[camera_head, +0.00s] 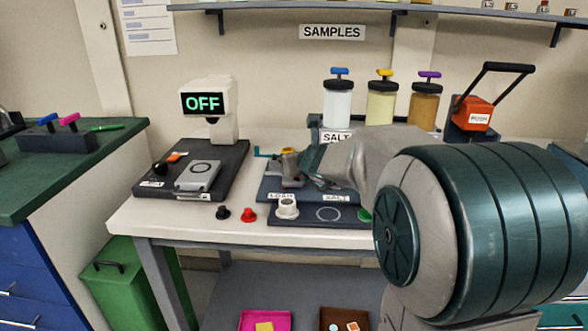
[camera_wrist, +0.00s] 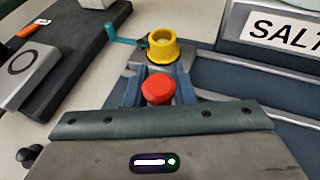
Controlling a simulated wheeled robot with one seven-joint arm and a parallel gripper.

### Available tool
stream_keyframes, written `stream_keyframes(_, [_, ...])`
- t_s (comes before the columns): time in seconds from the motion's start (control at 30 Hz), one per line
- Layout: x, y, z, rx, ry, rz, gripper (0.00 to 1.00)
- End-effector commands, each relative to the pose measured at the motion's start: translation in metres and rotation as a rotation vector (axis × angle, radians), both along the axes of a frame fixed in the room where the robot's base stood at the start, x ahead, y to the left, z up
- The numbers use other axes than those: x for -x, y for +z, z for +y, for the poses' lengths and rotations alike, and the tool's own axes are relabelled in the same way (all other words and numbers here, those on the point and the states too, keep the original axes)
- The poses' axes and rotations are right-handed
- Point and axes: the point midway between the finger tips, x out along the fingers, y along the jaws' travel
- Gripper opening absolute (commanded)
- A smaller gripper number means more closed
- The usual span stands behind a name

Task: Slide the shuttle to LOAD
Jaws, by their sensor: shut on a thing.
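The shuttle's red knob (camera_wrist: 158,90) sits between the two fingers of my gripper (camera_wrist: 158,76) in the wrist view. The fingers are shut on it. A yellow ring-shaped cup (camera_wrist: 163,46) stands just beyond the knob, with a teal lever (camera_wrist: 126,39) to its left. In the head view my gripper (camera_head: 293,168) is at the left part of the dark rail base (camera_head: 265,186), behind the LOAD label (camera_head: 281,196). My wrist hides much of the rail's right part, and the exact stop position cannot be told.
A dark plate with a grey block (camera_head: 198,176) and an OFF display (camera_head: 203,103) stand to the left. Capped jars (camera_head: 381,104) stand behind.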

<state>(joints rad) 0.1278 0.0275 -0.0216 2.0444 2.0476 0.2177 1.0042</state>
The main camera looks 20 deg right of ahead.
Motion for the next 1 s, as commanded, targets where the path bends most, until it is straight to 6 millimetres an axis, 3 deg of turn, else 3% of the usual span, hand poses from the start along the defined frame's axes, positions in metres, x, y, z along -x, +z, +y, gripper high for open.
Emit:
stream_keyframes(0.5, [-0.0027,-0.0006,0.0032,0.0,-0.007,0.001,0.0])
stream_keyframes(0.53, [-0.0027,-0.0006,0.0036,0.0,-0.007,0.001,0.25])
stream_keyframes(0.6, [-0.0028,-0.0005,0.004,0.0,-0.005,0.001,0.38])
stream_keyframes(1.0, [0.0012,0.0028,-0.0012,0.0,-0.014,-0.001,0.38])
